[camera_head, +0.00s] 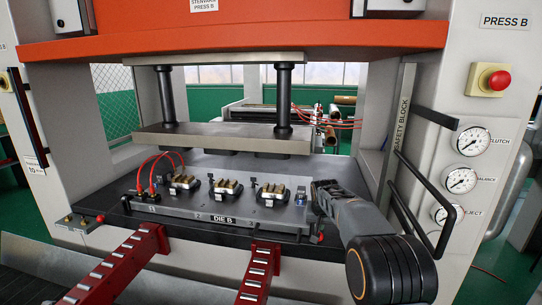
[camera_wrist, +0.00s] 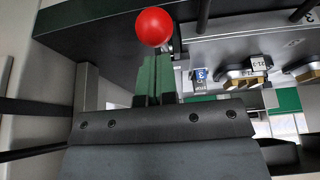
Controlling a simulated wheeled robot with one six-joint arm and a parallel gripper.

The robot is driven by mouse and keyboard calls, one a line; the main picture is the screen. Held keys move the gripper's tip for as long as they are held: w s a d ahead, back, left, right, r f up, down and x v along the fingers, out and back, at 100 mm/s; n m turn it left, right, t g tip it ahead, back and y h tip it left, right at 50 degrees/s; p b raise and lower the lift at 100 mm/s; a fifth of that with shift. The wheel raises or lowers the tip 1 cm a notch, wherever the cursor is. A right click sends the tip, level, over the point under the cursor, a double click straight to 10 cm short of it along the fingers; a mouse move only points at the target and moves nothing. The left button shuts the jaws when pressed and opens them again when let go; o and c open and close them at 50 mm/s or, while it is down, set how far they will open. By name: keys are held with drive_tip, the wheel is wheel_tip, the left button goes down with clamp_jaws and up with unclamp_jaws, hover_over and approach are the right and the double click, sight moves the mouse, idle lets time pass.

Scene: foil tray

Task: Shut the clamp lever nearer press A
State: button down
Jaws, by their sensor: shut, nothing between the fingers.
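Two red ball knobs of clamp levers show in the head view, one at the left front corner of the die, the left lever knob (camera_head: 100,218), and one at the right, the right lever knob (camera_head: 321,237). DIE B (camera_head: 180,209) lies on the bed between them. My gripper (camera_head: 321,187) is at the right end of the die; its fingers are mostly hidden there. In the wrist view my gripper (camera_wrist: 155,62) is shut and empty, with a red knob (camera_wrist: 153,27) just beyond its fingertips; contact is unclear. Press A is not in view.
A raised upper plate (camera_head: 220,140) hangs above the die. Red hoses (camera_head: 150,170) rise at the die's left. Two red rails (camera_head: 257,275) stick out in front. A black handle (camera_head: 410,205) and gauges (camera_head: 462,180) are right of my arm.

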drive_tip(key=shift+f+b, duration=2.35)
drive_tip(key=shift+f, duration=1.1)
wheel_tip(320, 180, up, 21)
drive_tip(key=p, duration=1.6)
drive_tip(key=shift+f, duration=0.15)
drive_tip(key=s+f+n+b, duration=0.1)
drive_tip(key=s, duration=1.6)
drive_tip(key=s+f+n+b, duration=0.1)
drive_tip(key=s+b, duration=0.1)
drive_tip(key=s, duration=1.6)
drive_tip(key=shift+s+f+y+b, duration=0.3)
drive_tip(key=shift+y, duration=0.1)
